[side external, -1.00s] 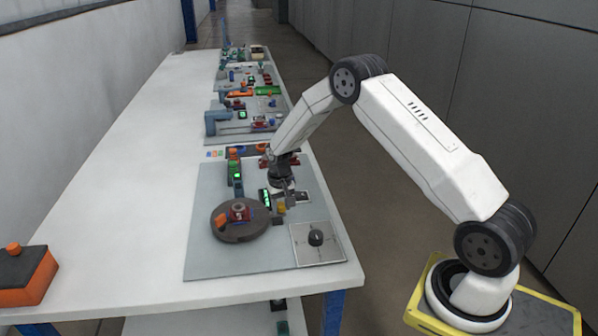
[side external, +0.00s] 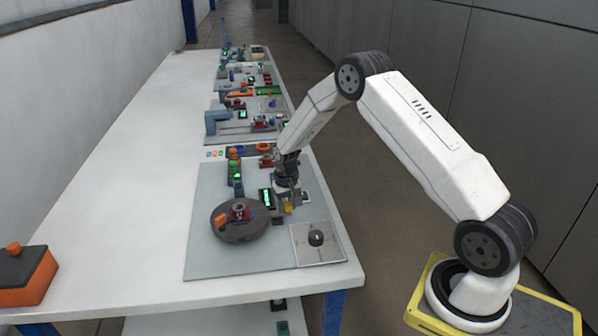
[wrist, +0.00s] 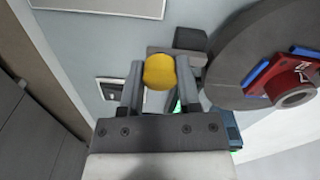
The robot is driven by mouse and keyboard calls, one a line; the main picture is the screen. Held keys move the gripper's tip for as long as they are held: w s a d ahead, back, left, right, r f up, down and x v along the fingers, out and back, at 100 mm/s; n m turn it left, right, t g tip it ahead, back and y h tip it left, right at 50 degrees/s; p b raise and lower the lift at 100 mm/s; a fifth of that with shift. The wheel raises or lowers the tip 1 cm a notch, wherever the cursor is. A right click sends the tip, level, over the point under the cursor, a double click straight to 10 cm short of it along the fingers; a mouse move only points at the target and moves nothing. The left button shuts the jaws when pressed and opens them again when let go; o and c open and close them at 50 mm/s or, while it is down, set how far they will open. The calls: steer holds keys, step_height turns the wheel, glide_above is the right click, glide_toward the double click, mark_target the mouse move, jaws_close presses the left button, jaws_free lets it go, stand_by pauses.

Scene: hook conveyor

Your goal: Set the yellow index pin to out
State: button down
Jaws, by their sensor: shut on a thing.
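The yellow index pin (wrist: 159,72) has a round knob and sits between my gripper's two fingers in the wrist view. My gripper (wrist: 160,84) is shut on it, with a finger on each side. In the side external view the yellow pin (side external: 288,208) shows small beneath my gripper (side external: 287,203), to the right of the dark round turntable (side external: 238,232). The pin's shaft is hidden behind the knob, so I cannot tell how far it stands out.
The turntable, also in the wrist view (wrist: 226,78), carries a red fixture (side external: 240,212) close to my gripper. A square plate with a black knob (side external: 316,238) lies nearer the table's front edge. A green-lit display (side external: 266,197) stands just left.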

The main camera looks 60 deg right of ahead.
mark_target(289, 204)
steer(key=c, duration=0.6)
jaws_free()
steer(key=shift+s+d, duration=0.2)
steer(key=shift+s, duration=0.05)
steer(key=shift+w+a+r, duration=0.1)
steer(key=shift+r, duration=3.75)
